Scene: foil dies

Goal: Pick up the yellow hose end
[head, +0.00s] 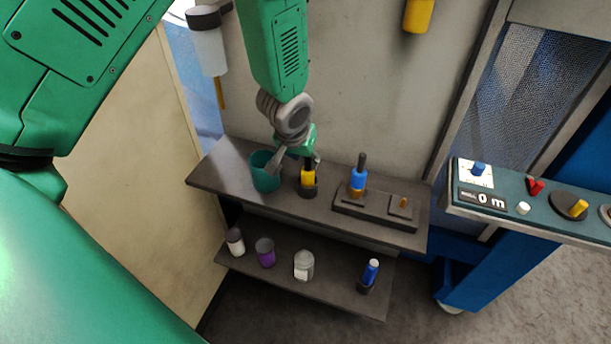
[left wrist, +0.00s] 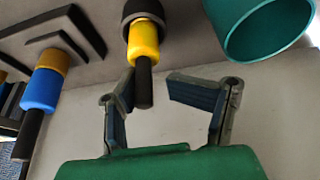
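The yellow hose end (head: 308,177) stands upright in a dark round holder on the upper shelf, with a black stem on top. It also shows in the left wrist view (left wrist: 144,45), its black stem pointing toward my gripper. My left gripper (head: 297,162) is open just above and around the stem's height. In the left wrist view the open left gripper (left wrist: 150,84) has its fingertips on either side of the stem, with visible gaps. I cannot tell how deep the stem lies between them. My right gripper is not in view.
A teal cup (head: 263,172) stands close left of the hose end. A blue hose end (head: 358,180) stands in a stepped dark base (head: 375,216) to the right. The lower shelf (head: 330,293) holds several small items. A control panel (head: 530,214) stands at right.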

